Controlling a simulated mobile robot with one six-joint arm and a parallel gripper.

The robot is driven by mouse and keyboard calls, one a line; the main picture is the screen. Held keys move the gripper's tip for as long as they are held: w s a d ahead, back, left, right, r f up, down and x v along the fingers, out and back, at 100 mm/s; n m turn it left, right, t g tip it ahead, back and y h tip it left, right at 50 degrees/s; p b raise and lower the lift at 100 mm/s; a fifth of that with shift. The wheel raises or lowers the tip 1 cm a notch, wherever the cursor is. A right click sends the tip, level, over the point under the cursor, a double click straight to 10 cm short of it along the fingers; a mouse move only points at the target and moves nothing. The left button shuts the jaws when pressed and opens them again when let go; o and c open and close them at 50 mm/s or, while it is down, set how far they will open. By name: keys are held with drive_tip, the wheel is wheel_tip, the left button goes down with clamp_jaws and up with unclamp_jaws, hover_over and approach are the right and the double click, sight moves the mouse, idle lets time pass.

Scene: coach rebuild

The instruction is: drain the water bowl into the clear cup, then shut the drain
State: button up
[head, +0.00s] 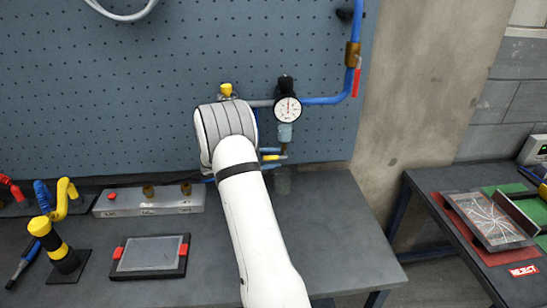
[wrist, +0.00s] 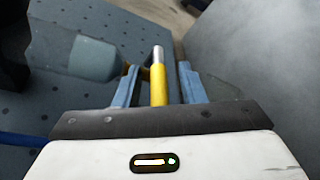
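The water bowl (head: 285,132) is a bluish, see-through bowl under the round gauge on the pegboard. It also shows at the upper left of the wrist view (wrist: 93,60). Below it is the drain, with a yellow lever (wrist: 158,85) that has a silver end. The clear cup (head: 282,181) stands on the bench beneath the drain and is faint; its contents cannot be made out. My gripper (wrist: 159,70) is open, with one blue finger on each side of the lever and gaps to both. In the head view my arm hides most of the gripper.
A pressure gauge (head: 288,108) and blue pipe (head: 325,100) sit above the bowl. On the bench (head: 340,230) are a grey block with brass fittings (head: 150,200), a framed tablet-like plate (head: 150,254) and a black-yellow stand (head: 55,245). The bench's right part is clear.

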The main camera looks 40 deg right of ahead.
clamp_jaws()
drive_tip(key=shift+f, duration=0.1)
idle(0.3)
drive_tip(key=shift+s+d, duration=0.1)
